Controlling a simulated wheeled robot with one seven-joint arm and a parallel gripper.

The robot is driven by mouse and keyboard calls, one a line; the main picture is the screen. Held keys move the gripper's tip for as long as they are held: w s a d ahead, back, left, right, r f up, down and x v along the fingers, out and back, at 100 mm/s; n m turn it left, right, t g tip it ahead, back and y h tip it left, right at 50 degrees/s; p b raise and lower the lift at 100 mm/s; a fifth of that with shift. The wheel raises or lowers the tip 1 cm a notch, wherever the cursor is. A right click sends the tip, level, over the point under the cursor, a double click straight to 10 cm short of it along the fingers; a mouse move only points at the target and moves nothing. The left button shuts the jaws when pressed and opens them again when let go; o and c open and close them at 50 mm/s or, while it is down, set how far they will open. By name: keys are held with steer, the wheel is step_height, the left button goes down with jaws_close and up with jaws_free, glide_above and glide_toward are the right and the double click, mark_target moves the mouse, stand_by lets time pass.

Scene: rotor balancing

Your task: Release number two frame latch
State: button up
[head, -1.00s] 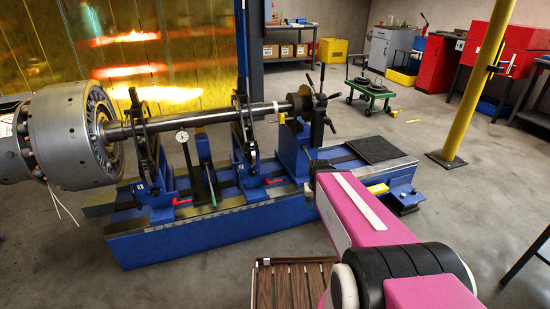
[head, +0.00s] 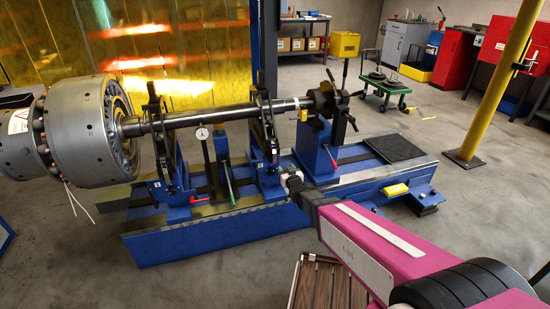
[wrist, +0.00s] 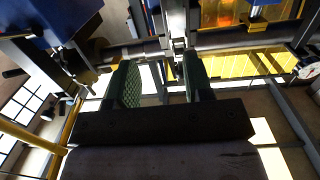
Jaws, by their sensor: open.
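Two blue bearing frames hold the rotor shaft (head: 215,117) on the blue machine bed (head: 190,247). The left frame (head: 177,186) has a red latch handle (head: 200,198) at its base. The right frame (head: 268,165) stands just left of my gripper (head: 288,181). Its latch handle does not show, and my gripper covers part of its base. In the wrist view my gripper (wrist: 161,82) is open. Its two green-padded fingers are apart, with nothing held between them. Grey metal parts of the machine lie beyond the fingertips. No red handle shows there.
A large grey rotor (head: 88,130) sits at the left end of the shaft. A dial gauge (head: 202,134) and a green-handled lever (head: 229,184) stand between the frames. A blue end stand (head: 318,150) is close behind my gripper.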

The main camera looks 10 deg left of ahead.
mark_target(275, 157)
steer(key=shift+y, duration=0.5)
steer(key=x, duration=0.3)
steer(key=a+x, duration=0.1)
steer(key=x, duration=0.3)
steer(key=s+x, duration=0.1)
steer(key=x, duration=0.3)
steer(key=shift+w+a+r, duration=0.15)
steer(key=shift+a+r, duration=0.15)
steer(key=shift+r, duration=0.05)
jaws_close()
